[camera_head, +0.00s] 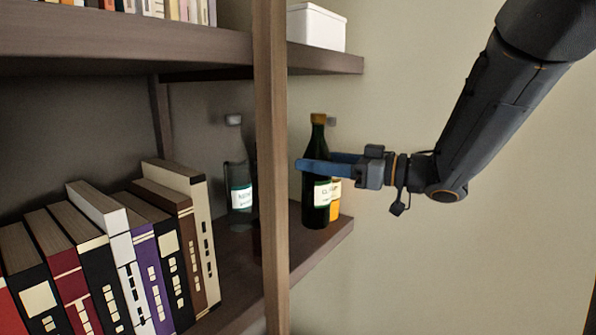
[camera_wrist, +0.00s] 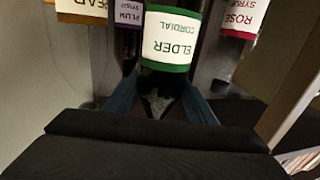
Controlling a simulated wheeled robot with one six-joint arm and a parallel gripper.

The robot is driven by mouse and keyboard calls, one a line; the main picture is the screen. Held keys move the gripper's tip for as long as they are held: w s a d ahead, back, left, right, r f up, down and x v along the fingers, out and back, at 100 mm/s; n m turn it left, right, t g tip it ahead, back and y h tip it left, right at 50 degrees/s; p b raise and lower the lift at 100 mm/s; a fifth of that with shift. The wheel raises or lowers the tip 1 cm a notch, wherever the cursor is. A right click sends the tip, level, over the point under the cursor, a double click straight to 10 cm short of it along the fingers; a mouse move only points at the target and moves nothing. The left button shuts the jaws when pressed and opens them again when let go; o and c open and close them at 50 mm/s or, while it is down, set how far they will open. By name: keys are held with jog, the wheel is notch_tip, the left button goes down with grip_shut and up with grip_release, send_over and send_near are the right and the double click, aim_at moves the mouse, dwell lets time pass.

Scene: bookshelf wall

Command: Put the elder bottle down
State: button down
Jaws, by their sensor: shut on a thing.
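The elder bottle (camera_head: 318,218) is dark green with a white label and stands upright at the lower shelf's right end. My gripper (camera_head: 320,163) reaches in from the right, its blue fingers shut around the bottle's body. In the wrist view the elder bottle's label (camera_wrist: 172,38) fills the centre between the fingers (camera_wrist: 163,100). The bottle's base is close to the shelf (camera_head: 305,250); whether it touches is hard to tell.
In the wrist view a pear bottle (camera_wrist: 82,8), a plum syrup bottle (camera_wrist: 128,20) and a rose syrup bottle (camera_wrist: 240,18) stand around the elder bottle. A brown post (camera_head: 270,150) rises left of it. Books (camera_head: 150,250) fill the shelf's left. A white box (camera_head: 316,28) sits above.

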jog(key=shift+w+a+f+p, duration=0.3)
jog(key=shift+a+f, duration=0.25)
jog(key=shift+a, duration=0.1)
jog(key=shift+w+a+f+p, duration=0.35)
jog(key=shift+a+f, duration=0.25)
jog(key=shift+a, duration=0.1)
jog(key=shift+w+a+f+p, duration=0.25)
jog(key=shift+w+a+f, duration=0.05)
jog(key=shift+a+f, duration=0.3)
jog(key=c, duration=0.8)
grip_release()
jog(key=shift+f, duration=0.2)
jog(key=shift+r, duration=0.1)
jog(key=b+v, duration=0.2)
jog(key=v, duration=1)
jog(key=shift+b, duration=0.35)
jog(key=shift+r, duration=0.1)
